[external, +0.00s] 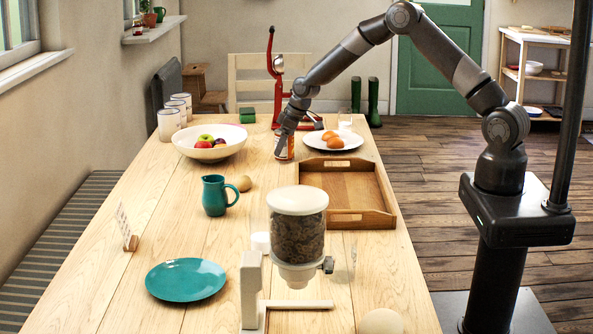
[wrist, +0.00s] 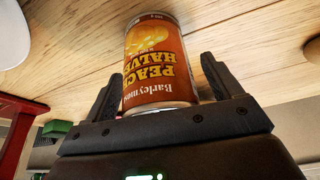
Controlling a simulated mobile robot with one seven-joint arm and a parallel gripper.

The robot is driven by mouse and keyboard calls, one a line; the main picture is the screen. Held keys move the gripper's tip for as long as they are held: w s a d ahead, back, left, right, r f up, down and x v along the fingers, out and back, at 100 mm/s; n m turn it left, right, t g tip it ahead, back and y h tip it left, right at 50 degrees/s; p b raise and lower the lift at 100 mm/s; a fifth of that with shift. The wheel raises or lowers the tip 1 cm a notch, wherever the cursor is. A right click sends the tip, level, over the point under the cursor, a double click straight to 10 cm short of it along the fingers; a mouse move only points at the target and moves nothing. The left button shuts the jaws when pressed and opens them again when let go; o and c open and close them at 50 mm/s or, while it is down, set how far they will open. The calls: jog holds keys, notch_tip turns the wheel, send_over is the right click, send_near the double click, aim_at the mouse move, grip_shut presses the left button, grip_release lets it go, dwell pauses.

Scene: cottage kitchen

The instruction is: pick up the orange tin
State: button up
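The orange tin (wrist: 160,62), labelled peach halves, stands between the two fingers of my gripper (wrist: 160,95) in the wrist view. The left finger is close against the tin's side; a narrow gap seems to show by the right finger, so firm contact on both sides is not clear. In the external view the tin (external: 285,148) is on the table, partly hidden by my gripper (external: 284,143), which reaches down around it.
A fruit bowl (external: 209,153) is left of the tin, and a plate of orange-brown items (external: 347,145) is right. A wooden tray (external: 372,218) lies in front, and a red stand (external: 273,90) behind. A teal jug (external: 214,196) and a dispenser (external: 296,230) stand nearer the camera.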

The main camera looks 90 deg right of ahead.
jog(key=c, duration=1.2)
